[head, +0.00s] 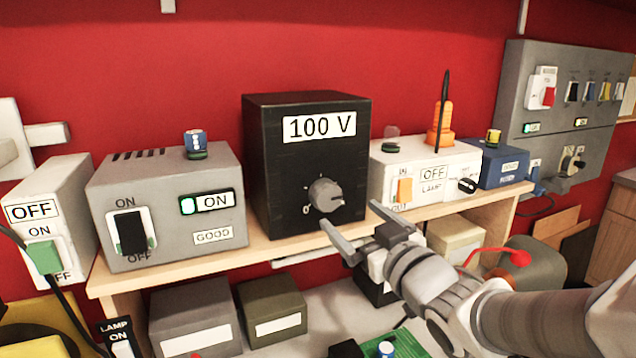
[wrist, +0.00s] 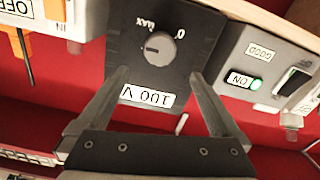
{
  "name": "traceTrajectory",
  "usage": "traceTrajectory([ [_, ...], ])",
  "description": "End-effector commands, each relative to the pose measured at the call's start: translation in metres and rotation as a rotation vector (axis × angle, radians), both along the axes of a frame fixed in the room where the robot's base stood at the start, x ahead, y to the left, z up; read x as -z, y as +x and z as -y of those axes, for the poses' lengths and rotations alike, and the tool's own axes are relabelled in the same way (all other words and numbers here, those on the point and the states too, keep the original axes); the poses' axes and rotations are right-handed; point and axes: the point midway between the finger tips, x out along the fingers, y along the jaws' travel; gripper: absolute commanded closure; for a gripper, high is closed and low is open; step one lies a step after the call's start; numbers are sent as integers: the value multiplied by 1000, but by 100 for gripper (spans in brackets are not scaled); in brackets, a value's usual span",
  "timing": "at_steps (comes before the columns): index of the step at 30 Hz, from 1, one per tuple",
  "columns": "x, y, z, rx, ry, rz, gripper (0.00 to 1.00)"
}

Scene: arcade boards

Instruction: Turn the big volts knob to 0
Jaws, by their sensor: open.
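The volts knob (head: 325,195) is a round grey knob low on the front of a black box (head: 275,165). The box's label reads 100 V (head: 319,127). The wrist view shows the knob (wrist: 161,48) upside down, with 0 and MAX marked beside it and its dark pointer mark toward the picture's left, on the MAX side. My gripper (head: 350,219) is open and empty in front of the knob, slightly below it in the head view. In the wrist view the fingertips (wrist: 158,75) spread wide on either side of the 100 V label, apart from the knob.
The box stands on a wooden shelf (head: 112,281). A grey switch box (head: 170,200) reading ON is on its left. A white LAMP box (head: 425,175) reading OFF, with an orange switch, is close on its right.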

Motion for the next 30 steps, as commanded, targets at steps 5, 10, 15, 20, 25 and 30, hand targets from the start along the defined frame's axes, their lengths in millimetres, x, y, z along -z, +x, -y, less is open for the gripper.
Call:
traceTrajectory([
  [5, -4, 11, -5, -1, -1, -5, 0],
  [10, -3, 23, -9, 3, -2, -3, 0],
  [15, -2, 39, -16, 2, -3, -3, 0],
  [20, 0, 59, -25, 1, -3, 0, 0],
  [25, 0, 81, -34, 2, -2, 0, 0],
  [30, 0, 93, -39, 4, -2, 1, 0],
])
